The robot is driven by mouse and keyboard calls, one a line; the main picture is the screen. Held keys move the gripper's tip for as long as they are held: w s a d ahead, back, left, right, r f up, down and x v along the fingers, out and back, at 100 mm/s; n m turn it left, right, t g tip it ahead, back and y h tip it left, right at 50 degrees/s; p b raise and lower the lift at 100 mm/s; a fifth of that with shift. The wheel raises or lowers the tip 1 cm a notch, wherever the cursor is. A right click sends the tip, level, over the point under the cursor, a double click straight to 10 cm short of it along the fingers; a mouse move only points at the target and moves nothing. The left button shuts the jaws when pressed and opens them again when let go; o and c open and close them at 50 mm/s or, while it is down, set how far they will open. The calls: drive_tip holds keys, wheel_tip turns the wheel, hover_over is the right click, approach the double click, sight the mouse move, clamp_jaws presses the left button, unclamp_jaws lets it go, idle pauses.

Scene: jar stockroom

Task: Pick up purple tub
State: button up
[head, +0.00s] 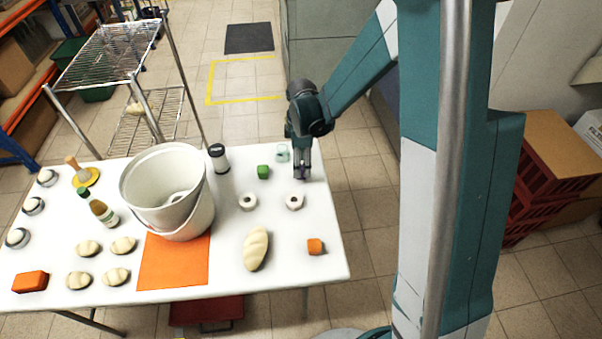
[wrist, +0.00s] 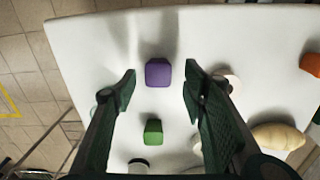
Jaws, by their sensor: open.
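The purple tub (wrist: 158,72) is a small rounded block shape on the white table in the wrist view. It lies between the two fingertips of my gripper (wrist: 161,76) as seen from the wrist, with a gap on each side. My gripper is open and empty, pointing down. In the head view my gripper (head: 303,172) is over the right back part of the table, and I cannot make out the tub there; the gripper seems to cover it.
A dark-lidded jar (head: 219,158), white bucket (head: 150,190), bread loaf (head: 256,249) and orange block (head: 315,247) stand further off. The table's right edge is near.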

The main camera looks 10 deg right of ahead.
drive_tip(key=shift+w+f+b, duration=0.2)
drive_tip(key=shift+f+b, duration=0.3)
drive_tip(key=shift+f, duration=1.7)
drive_tip(key=c, duration=1)
